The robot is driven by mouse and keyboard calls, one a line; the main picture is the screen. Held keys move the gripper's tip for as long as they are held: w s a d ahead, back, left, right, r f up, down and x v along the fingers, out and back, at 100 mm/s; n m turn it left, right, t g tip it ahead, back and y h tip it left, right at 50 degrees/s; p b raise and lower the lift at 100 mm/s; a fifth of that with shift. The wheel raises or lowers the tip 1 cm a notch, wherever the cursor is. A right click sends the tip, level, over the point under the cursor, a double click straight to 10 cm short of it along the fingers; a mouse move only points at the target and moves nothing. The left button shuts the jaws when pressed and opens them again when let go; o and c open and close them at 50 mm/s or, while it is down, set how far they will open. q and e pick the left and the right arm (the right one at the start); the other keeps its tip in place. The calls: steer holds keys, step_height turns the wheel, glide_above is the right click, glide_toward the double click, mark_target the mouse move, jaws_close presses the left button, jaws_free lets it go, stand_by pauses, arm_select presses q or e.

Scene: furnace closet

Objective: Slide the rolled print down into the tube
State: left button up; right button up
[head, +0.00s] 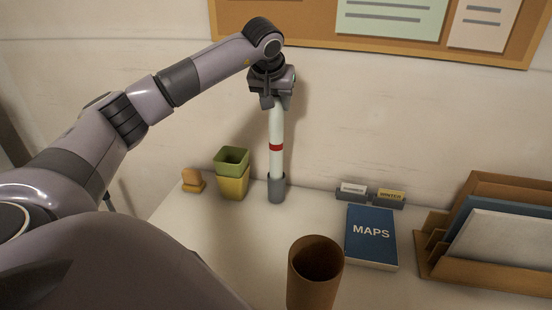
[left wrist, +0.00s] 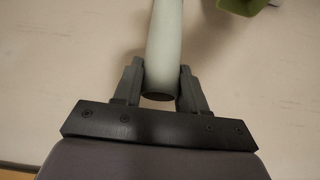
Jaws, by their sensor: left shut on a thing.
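The rolled print (head: 276,128) is a long white roll with a red band. It stands about upright at the back of the table, its lower end in or behind a grey cup-like holder (head: 277,189); I cannot tell how deep. My left gripper (head: 275,102) is shut on its top end. In the left wrist view the roll (left wrist: 165,45) lies between the two fingers, its dark end near the palm. The tube (head: 315,262) is a brown open-topped cardboard cylinder at the front of the table, its mouth facing up and empty as far as I see. My right gripper is out of view.
Stacked green and yellow pots (head: 233,187) and a small orange object (head: 192,180) stand left of the holder. A blue MAPS book (head: 371,237), small label cards (head: 390,195) and a wooden file rack (head: 480,268) are on the right. The table between holder and tube is clear.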

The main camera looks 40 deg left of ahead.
arm_select(q)
steer(key=shift+r, duration=2.75)
